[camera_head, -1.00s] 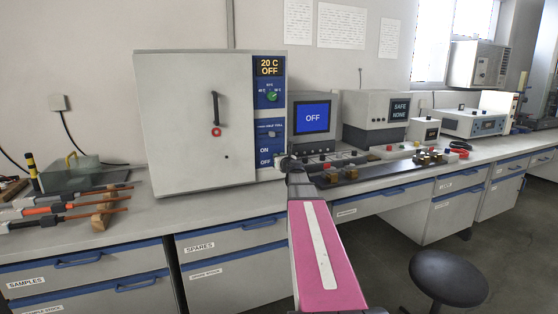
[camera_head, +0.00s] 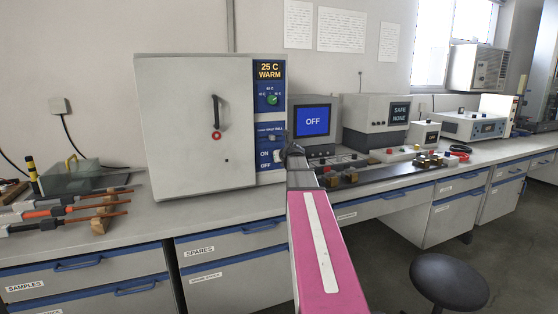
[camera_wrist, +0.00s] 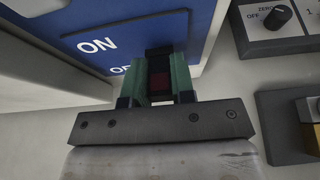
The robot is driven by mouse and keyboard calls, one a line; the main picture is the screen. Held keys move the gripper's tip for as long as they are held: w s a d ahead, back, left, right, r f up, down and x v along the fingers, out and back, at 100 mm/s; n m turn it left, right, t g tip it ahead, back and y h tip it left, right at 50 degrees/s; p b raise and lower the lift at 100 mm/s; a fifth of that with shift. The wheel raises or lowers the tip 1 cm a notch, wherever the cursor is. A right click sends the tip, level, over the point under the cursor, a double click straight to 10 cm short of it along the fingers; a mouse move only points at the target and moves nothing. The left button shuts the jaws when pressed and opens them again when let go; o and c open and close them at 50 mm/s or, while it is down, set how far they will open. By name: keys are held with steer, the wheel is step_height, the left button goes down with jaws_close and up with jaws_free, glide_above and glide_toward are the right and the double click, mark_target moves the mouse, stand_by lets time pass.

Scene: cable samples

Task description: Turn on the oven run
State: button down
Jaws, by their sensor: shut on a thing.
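The oven (camera_head: 195,125) is a light grey box with its door shut and a blue control panel (camera_head: 270,95) on its right. Its display (camera_head: 270,70) reads 25 C WARM. ON and OFF labels are low on the panel; the ON label (camera_wrist: 98,46) also shows in the wrist view. My gripper (camera_wrist: 161,68) is against the lower panel, its green fingers shut on the dark switch (camera_wrist: 159,82), which has a dull red face. The gripper partly hides the OFF label in the wrist view. In the head view my arm covers the space below the panel.
A screen reading OFF (camera_head: 313,122) and a box reading SAFE NONE (camera_head: 375,122) stand right of the oven. A control box with a black knob (camera_wrist: 277,17) is close right of my gripper. Cable samples (camera_head: 65,208) lie at left. A stool (camera_head: 448,283) stands at right.

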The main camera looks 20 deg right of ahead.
steer(key=shift+w+r+g, duration=0.25)
steer(key=shift+r+g, duration=0.15)
steer(key=shift+g, duration=0.5)
steer(key=c, duration=1)
jaws_free()
steer(key=shift+o, duration=0.2)
steer(key=shift+s, duration=0.1)
steer(key=v, duration=1)
steer(key=shift+r, duration=0.35)
steer(key=shift+s, duration=0.1)
